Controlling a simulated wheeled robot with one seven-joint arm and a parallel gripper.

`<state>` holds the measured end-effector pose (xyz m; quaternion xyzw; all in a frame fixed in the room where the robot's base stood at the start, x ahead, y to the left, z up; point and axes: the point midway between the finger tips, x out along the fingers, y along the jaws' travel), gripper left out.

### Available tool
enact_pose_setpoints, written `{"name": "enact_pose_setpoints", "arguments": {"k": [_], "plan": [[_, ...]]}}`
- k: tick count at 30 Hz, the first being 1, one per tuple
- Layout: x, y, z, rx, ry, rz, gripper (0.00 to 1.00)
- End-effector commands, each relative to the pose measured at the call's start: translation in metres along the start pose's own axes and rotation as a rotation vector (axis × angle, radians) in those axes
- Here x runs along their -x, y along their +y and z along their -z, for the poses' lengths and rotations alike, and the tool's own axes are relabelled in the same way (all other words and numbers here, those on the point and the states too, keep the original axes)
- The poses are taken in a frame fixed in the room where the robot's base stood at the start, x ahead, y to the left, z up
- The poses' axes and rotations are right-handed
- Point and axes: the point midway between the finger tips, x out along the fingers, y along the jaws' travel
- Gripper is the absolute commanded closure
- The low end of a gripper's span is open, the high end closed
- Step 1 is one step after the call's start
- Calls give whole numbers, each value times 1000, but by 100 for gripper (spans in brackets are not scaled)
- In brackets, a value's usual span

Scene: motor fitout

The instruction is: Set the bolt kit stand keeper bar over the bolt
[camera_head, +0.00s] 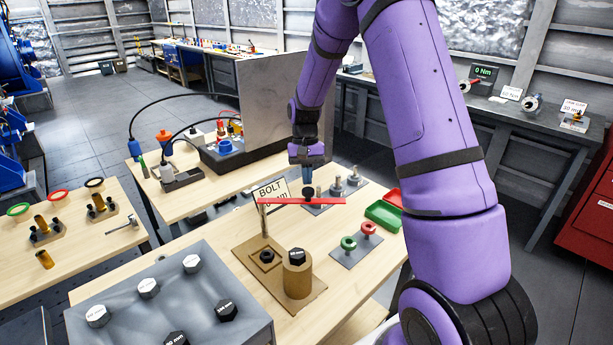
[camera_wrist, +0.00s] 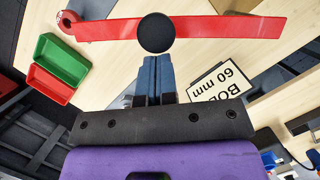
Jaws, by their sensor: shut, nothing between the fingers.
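The red keeper bar (camera_head: 325,201) is raised and roughly level. Its left end is at the top of a thin post (camera_head: 264,222) on the brown stand base (camera_head: 243,252). It points right, behind the bolt (camera_head: 297,254) in the head view. The bolt has a black head and sits in a tan cylinder (camera_head: 298,278). A black round knob (camera_head: 308,191) stands on the bar and shows in the wrist view (camera_wrist: 155,32). My gripper (camera_head: 307,178) is shut and empty, its fingertips (camera_wrist: 153,62) close by the knob; contact is unclear.
A BOLT 60 mm sign (camera_head: 270,192) stands behind the bar. Green (camera_head: 383,215) and red (camera_head: 393,197) trays lie to the right. A grey plate with green and red knobs (camera_head: 357,250) is in front of them. A grey block with several bolts (camera_head: 170,300) fills the front left.

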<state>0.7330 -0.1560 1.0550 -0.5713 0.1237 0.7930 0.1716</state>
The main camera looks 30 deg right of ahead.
Motion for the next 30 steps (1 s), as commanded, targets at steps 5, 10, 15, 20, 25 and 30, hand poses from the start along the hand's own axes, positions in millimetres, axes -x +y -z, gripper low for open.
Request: {"name": "enact_pose_setpoints", "arguments": {"k": [5,10,15,20,25,30], "plan": [[-1,0,-4,-35,0,12,100],[-3,1,-8,-57,-1,19,100],[-4,1,-11,-85,-1,28,100],[-5,1,-15,-115,0,39,100],[-7,1,-22,-164,-1,55,100],[-11,-1,-35,-258,-1,86,100]]}}
